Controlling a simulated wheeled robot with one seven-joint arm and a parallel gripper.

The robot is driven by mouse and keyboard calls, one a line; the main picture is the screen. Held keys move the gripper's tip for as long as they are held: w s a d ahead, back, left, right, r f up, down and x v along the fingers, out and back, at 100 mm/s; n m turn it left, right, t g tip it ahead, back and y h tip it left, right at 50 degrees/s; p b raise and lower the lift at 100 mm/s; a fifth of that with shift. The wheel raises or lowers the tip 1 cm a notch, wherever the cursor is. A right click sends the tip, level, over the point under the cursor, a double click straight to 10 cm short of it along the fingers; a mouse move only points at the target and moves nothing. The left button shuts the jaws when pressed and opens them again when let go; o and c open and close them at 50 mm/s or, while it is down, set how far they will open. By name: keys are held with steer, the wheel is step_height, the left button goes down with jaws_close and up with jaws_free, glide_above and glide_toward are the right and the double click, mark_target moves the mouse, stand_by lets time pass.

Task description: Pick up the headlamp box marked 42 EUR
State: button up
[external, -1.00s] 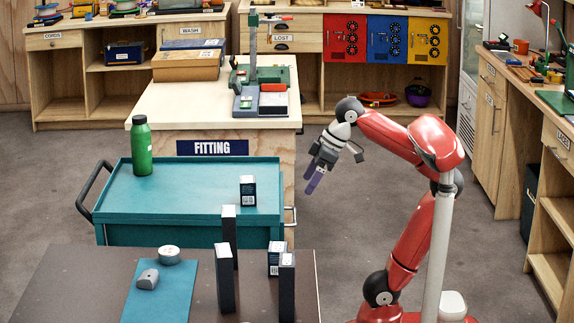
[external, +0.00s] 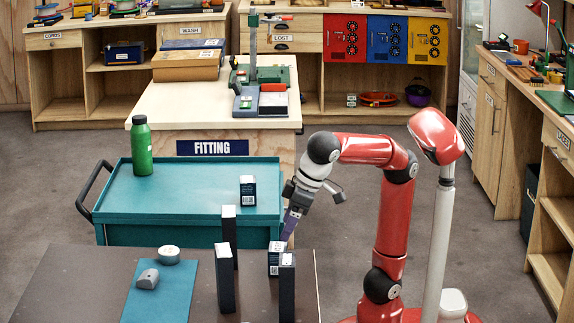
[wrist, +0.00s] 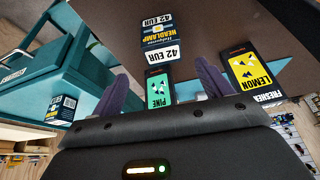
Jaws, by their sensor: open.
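The headlamp box marked 42 EUR (wrist: 162,42) shows in the wrist view, just past the fingertips, with its dark, white-and-blue printed faces toward me. In the external view, a small dark box with white labels (external: 274,258), apparently the same one, stands near the right edge of the brown table. My gripper (external: 288,236) points down close above and beside it. In the wrist view my gripper (wrist: 162,70) is open, and a green PINE box (wrist: 158,90) shows between its fingers. I cannot tell whether a finger touches the headlamp box.
A yellow LEMON freshener box (wrist: 250,76) is beside the right finger. Tall dark boxes (external: 225,284) (external: 287,292) stand on the brown table (external: 75,285); one is close in front of the headlamp box. A similar small box (external: 248,191) sits on the teal cart (external: 190,205).

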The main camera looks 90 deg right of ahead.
mark_target(279, 247)
step_height(279, 247, down, 2)
steer(key=shift+f, duration=0.1)
steer(key=x, duration=0.8)
steer(key=shift+w+a+b, duration=0.15)
steer(key=shift+a+b, duration=0.15)
steer(key=shift+b, duration=0.1)
steer(key=c, duration=1.1)
step_height(279, 247, up, 20)
steer(key=p, duration=0.2)
steer(key=shift+p, duration=0.3)
